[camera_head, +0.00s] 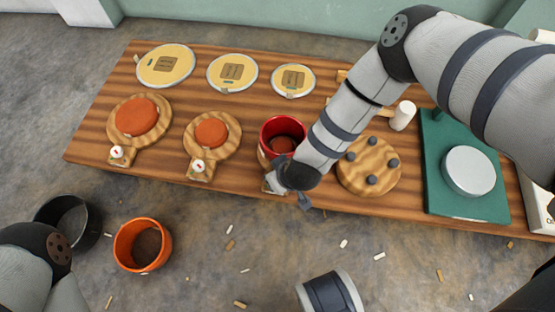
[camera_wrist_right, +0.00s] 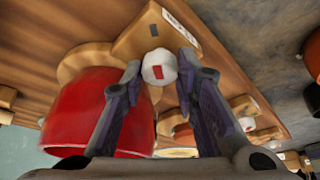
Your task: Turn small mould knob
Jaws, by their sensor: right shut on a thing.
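The small mould (camera_wrist_right: 125,45) is a wooden board with a label, and a red pot-shaped drum (camera_head: 283,135) stands on its round part. The drum also shows large in the right wrist view (camera_wrist_right: 85,115). The mould's knob (camera_wrist_right: 158,67) is white with a red mark. My right gripper (camera_head: 274,183) is shut on this knob, one dark finger on either side of it. In the head view the gripper and wrist hide the knob. My left gripper is out of view; only part of the left arm shows at lower left.
Two larger moulds with orange discs (camera_head: 137,117) (camera_head: 211,133) stand left on the wooden table (camera_head: 80,140). Yellow round skins (camera_head: 165,66) lie behind them. A pegged wooden disc (camera_head: 355,180), a mallet (camera_head: 402,115) and a green stand (camera_head: 450,205) are right. Orange (camera_head: 142,262) and dark buckets (camera_head: 85,225) stand on the floor.

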